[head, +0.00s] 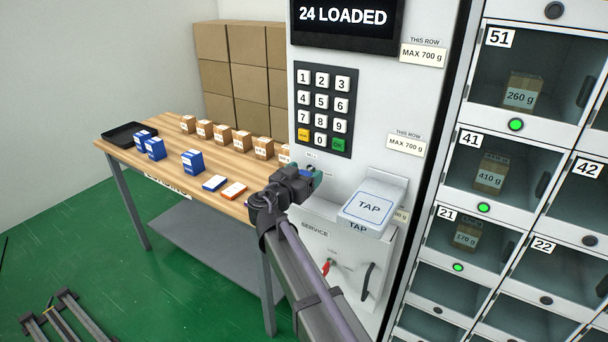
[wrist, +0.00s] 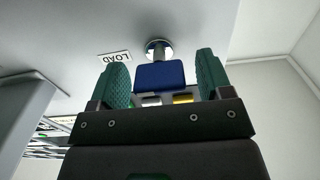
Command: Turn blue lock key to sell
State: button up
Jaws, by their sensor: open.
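The blue lock key (wrist: 160,75) sticks out of a round metal lock collar (wrist: 158,46) on the white machine panel, with its flat blue head towards me in the wrist view. My gripper (wrist: 161,68) is open, with one green fingertip on each side of the key head and a visible gap on both sides. A LOAD label (wrist: 114,56) is left of the lock. In the head view my gripper (head: 315,178) is at the panel below the keypad, just under a small SELL label (head: 312,156).
The TAP reader (head: 372,207) juts out right of my gripper. Below it is a SERVICE panel with a red key (head: 326,267) and a dark handle (head: 368,281). The display (head: 343,17) reads 24 LOADED. A wooden table (head: 170,160) with small boxes stands left.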

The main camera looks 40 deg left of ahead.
jog(key=c, duration=0.9)
jog(key=shift+n, duration=0.4)
jog(key=n, duration=0.8)
jog(key=shift+a+f, duration=0.1)
jog(key=n, duration=0.4)
jog(key=shift+n, duration=0.3)
jog(key=shift+f+n, duration=0.1)
jog(key=shift+n, duration=2.2)
